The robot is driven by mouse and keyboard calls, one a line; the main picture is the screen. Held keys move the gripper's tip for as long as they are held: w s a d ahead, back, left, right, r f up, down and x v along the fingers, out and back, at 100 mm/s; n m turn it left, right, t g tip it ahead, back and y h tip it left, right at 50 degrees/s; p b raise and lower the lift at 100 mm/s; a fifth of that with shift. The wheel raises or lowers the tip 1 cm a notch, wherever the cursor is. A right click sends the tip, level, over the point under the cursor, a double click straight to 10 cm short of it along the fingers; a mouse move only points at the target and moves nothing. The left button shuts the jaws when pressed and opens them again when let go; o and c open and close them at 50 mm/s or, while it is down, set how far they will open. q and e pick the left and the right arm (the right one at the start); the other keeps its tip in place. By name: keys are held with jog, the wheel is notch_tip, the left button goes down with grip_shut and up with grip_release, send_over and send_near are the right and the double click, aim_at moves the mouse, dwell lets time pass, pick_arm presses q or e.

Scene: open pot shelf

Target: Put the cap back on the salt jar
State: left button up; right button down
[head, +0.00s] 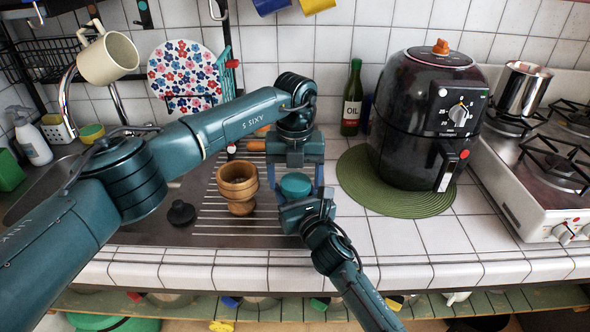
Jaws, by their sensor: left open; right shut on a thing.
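A round teal cap (295,185) shows between the two grippers over the counter edge of the drying rack. The salt jar is mostly hidden beneath it and behind my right gripper, so I cannot tell how well the cap is seated. My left gripper (297,178) points down from above, its fingers apart on either side of the cap. My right gripper (307,210) comes in from the lower right and is shut, apparently on the salt jar's body just under the cap.
A wooden mortar (238,185) stands on the metal drainer left of the grippers. A black plug-like piece (181,213) lies farther left. A black air fryer (420,125) stands on a green mat (352,178) to the right. A dark oil bottle (352,100) stands behind. The front right tiles are clear.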

pick_arm(q)
jog(key=c, duration=1)
jog(key=m, duration=0.3)
jog(key=shift+a, duration=0.1)
jog(key=o, duration=1.1)
